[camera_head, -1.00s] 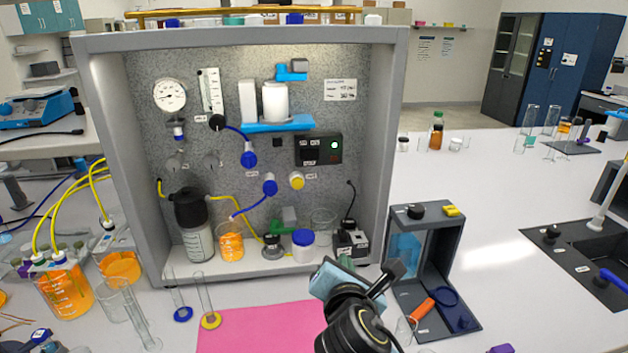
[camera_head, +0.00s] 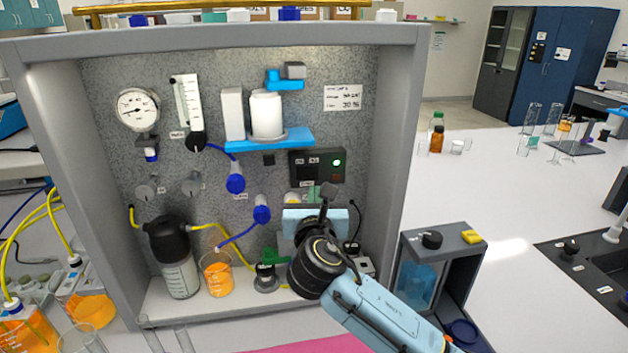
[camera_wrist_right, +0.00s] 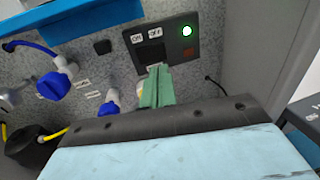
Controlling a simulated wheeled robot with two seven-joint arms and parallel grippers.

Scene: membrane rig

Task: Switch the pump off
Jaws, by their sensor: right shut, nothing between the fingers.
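The dark switch panel (camera_head: 303,168) is on the rig's back wall, right of the blue shelf. Its green lamp (camera_head: 337,162) is lit. In the right wrist view the panel (camera_wrist_right: 170,60) shows ON and OFF labels above a black rocker switch (camera_wrist_right: 150,54); the lamp (camera_wrist_right: 187,31) glows there too. My right gripper (camera_wrist_right: 156,72) is shut and empty, its green fingertips just below the rocker; I cannot tell whether they touch it. My left gripper is not in view.
The blue shelf (camera_head: 262,140) with white bottles juts out left of the panel. The rig's grey right side wall (camera_head: 397,150) stands close to my arm. Below are a black-capped bottle (camera_head: 170,245) and an orange beaker (camera_head: 217,275). A grey stand (camera_head: 450,250) is outside, right.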

